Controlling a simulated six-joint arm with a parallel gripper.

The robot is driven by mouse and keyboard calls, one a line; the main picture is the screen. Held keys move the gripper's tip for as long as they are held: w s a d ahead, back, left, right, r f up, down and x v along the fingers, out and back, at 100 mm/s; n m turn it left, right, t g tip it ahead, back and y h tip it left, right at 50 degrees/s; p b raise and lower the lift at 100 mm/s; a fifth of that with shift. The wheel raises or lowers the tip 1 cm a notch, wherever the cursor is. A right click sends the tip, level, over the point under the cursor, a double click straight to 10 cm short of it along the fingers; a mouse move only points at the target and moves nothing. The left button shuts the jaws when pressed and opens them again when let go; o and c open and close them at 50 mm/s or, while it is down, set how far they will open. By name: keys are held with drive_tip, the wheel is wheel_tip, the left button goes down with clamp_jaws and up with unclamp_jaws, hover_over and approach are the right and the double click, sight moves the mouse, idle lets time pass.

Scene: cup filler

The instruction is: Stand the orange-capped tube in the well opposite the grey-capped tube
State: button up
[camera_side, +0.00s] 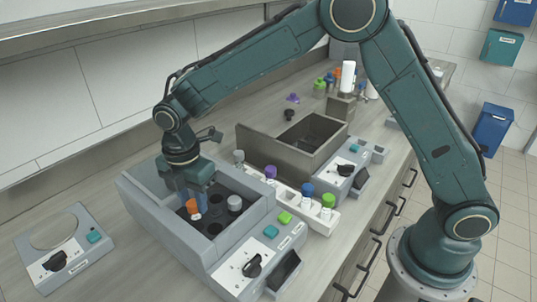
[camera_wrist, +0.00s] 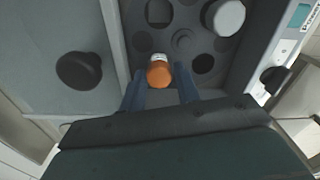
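The orange-capped tube (camera_wrist: 159,74) stands in the dark rotor area of the grey machine, its cap towards the camera in the wrist view. Its orange cap also shows in the side view (camera_side: 193,207). My gripper (camera_wrist: 161,88) is open, with one blue finger on each side of the tube and small gaps beside the cap.
Empty dark wells (camera_wrist: 204,63) surround the hub. The machine's raised walls (camera_side: 150,195) enclose the rotor. A white rack (camera_side: 318,218) with several colour-capped tubes stands to the right, and an open grey bin (camera_side: 270,151) lies behind it.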

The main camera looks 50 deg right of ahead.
drive_tip(key=shift+w+r, duration=0.1)
wheel_tip(320, 180, up, 13)
idle(0.7)
idle(0.5)
